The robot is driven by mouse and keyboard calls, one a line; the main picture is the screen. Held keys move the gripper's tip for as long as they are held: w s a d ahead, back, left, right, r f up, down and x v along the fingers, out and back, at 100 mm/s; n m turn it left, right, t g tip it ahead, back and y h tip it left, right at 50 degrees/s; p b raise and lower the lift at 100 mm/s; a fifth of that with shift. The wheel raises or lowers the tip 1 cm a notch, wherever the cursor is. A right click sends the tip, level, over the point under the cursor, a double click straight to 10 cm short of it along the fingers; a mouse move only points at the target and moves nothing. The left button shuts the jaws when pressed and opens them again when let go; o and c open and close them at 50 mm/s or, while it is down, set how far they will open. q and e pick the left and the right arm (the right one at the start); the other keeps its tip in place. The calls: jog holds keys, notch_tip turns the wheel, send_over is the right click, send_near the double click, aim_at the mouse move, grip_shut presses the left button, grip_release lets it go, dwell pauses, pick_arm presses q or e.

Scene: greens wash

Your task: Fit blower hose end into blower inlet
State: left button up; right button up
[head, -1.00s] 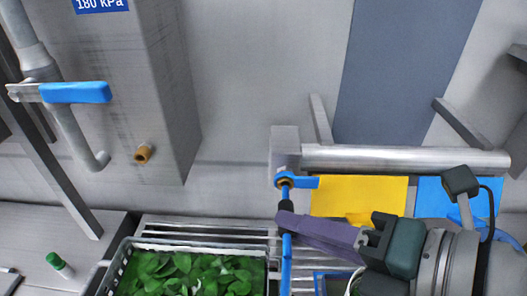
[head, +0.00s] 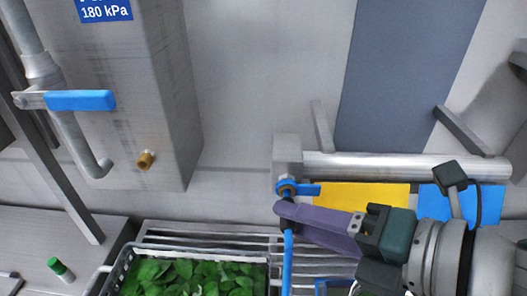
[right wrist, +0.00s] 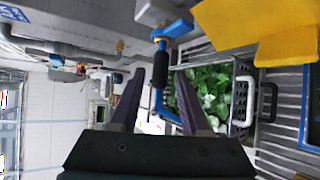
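The blue hose (head: 288,262) has a black end piece (right wrist: 164,70), which is partly covered by my gripper in the head view. The end piece sits directly below a brass fitting (head: 286,187) with a blue lever (head: 306,190), at the end of a metal pipe. I cannot tell whether they are joined. My right gripper (right wrist: 159,74) has its purple fingers apart, one on each side of the black piece, with gaps visible in the right wrist view. Which fitting is the blower inlet is unmarked; another brass port (head: 145,160) is on the grey box. My left gripper is out of view.
A crate of green leaves (head: 123,272) stands on a slatted rack (head: 205,236) below the fitting. Yellow (head: 360,196) and blue (head: 450,203) panels are behind my right gripper. A horizontal metal pipe (head: 405,165) runs just above it. A green-capped bottle (head: 60,268) is at left.

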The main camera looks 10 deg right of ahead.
jog(key=shift+o, duration=0.6)
jog(key=b+v, duration=0.1)
jog(key=v, duration=0.9)
jog(key=shift+b, duration=0.3)
